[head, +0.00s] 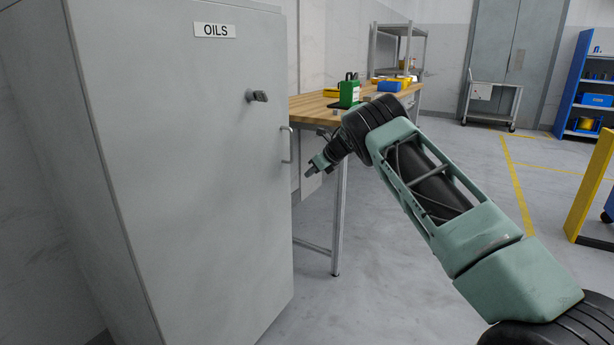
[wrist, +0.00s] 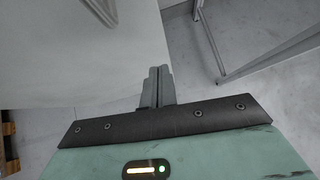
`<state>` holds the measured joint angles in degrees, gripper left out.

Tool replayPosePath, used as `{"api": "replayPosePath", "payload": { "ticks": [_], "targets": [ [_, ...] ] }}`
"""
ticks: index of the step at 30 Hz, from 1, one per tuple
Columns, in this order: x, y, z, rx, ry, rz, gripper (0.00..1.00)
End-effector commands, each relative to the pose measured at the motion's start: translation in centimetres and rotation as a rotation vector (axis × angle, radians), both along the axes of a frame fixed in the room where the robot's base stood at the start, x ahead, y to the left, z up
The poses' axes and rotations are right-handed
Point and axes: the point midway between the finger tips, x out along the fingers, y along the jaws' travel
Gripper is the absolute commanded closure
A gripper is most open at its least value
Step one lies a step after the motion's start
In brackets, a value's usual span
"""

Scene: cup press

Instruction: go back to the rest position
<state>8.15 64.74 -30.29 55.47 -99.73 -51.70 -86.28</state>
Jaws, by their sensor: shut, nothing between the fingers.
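My gripper (head: 309,173) is shut and empty in the head view, at the end of my green arm. I cannot tell the exact gap between fingertips and cabinet. The cabinet door looks closed, with a dark latch (head: 257,96) on it.
A yellow barrier (head: 590,185) and blue shelf (head: 592,85) are at the right. The floor between is clear.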

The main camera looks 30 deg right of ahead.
Motion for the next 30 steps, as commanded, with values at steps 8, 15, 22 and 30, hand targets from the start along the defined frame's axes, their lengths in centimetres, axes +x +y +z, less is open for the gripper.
{"api": "replayPosePath", "payload": {
  "ticks": [8,15,22,30],
  "targets": [
    [-2.7,-1.5,3.3,0.001,-0.001,-0.001,1.00],
    [-3.9,-2.2,4.5,0.001,0.000,0.001,1.00],
    [-3.7,-1.6,5.0,0.024,-0.012,-0.021,1.00],
    [-2.4,9.3,13.0,0.604,-0.094,-0.548,1.00]
  ]
}}
